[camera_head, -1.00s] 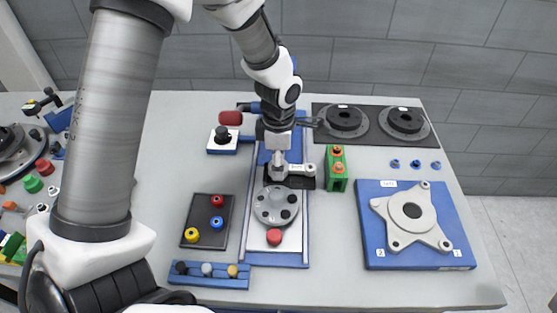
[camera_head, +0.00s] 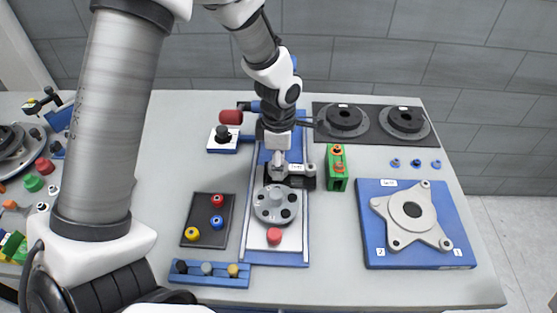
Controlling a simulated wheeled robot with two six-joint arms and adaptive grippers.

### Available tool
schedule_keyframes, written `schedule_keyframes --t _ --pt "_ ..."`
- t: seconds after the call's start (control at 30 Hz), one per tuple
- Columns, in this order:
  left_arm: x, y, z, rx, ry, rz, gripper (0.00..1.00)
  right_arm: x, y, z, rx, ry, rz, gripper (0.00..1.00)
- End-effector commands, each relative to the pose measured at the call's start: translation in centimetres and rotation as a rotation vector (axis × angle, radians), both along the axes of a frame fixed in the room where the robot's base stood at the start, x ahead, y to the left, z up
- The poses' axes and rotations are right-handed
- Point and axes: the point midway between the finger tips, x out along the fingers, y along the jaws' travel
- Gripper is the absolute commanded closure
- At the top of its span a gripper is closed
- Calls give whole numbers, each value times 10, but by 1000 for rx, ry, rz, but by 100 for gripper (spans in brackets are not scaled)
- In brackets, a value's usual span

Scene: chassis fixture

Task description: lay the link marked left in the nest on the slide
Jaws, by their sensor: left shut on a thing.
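My left gripper (camera_head: 279,158) reaches down from the top centre over the blue slide (camera_head: 304,232). It is shut on a small pale metal link (camera_head: 296,168) with a white label; the label is too small to read. The link lies at the black nest (camera_head: 306,183) on the slide, its right end near the nest's right side. The fingers hide part of the link and nest, and I cannot tell whether the link is fully seated. My right gripper is not in view.
A grey round plate (camera_head: 276,205) and a red knob (camera_head: 274,236) are on the slide's front. A green block (camera_head: 337,168) stands close right of the nest. A dark tray (camera_head: 207,234) holds coloured rings. A blue board (camera_head: 418,256) bears a star-shaped casting.

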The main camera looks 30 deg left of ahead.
Motion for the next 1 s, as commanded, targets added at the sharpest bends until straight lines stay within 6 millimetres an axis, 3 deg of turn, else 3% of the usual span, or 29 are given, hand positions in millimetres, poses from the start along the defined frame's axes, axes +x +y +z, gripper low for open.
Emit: schedule_keyframes --t 1.0 --pt "0 0 -7 0 0 0 80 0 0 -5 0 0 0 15"
